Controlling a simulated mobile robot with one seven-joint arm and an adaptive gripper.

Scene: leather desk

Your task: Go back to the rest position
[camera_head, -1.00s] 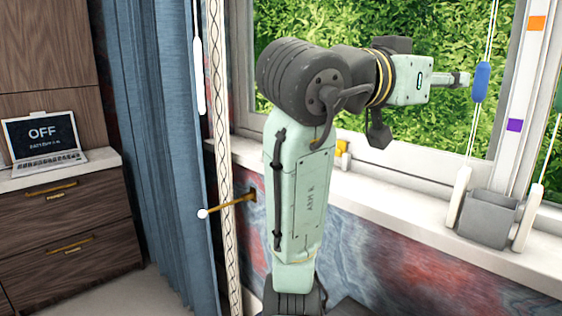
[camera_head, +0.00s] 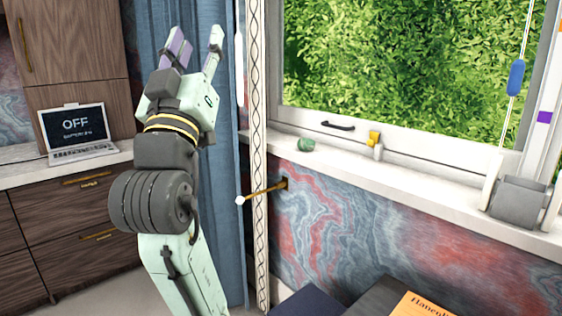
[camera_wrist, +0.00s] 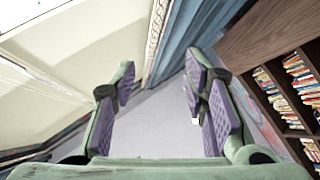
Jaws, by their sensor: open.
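My gripper (camera_head: 197,50) is raised in front of the blue curtain in the head view, its fingers pointing up. In the wrist view my gripper (camera_wrist: 160,95) shows its purple-padded fingers spread apart with nothing between them. My arm stands at the left of centre in the head view, bent upward from a dark ribbed joint.
A laptop (camera_head: 76,133) reading OFF sits on the counter over wooden drawers (camera_head: 82,225). The curtain (camera_head: 228,150) hangs close behind my arm. A brass rod (camera_head: 265,192) juts from the wall. The windowsill (camera_head: 400,180) holds a green item (camera_head: 306,145). A bookshelf (camera_wrist: 290,90) shows in the wrist view.

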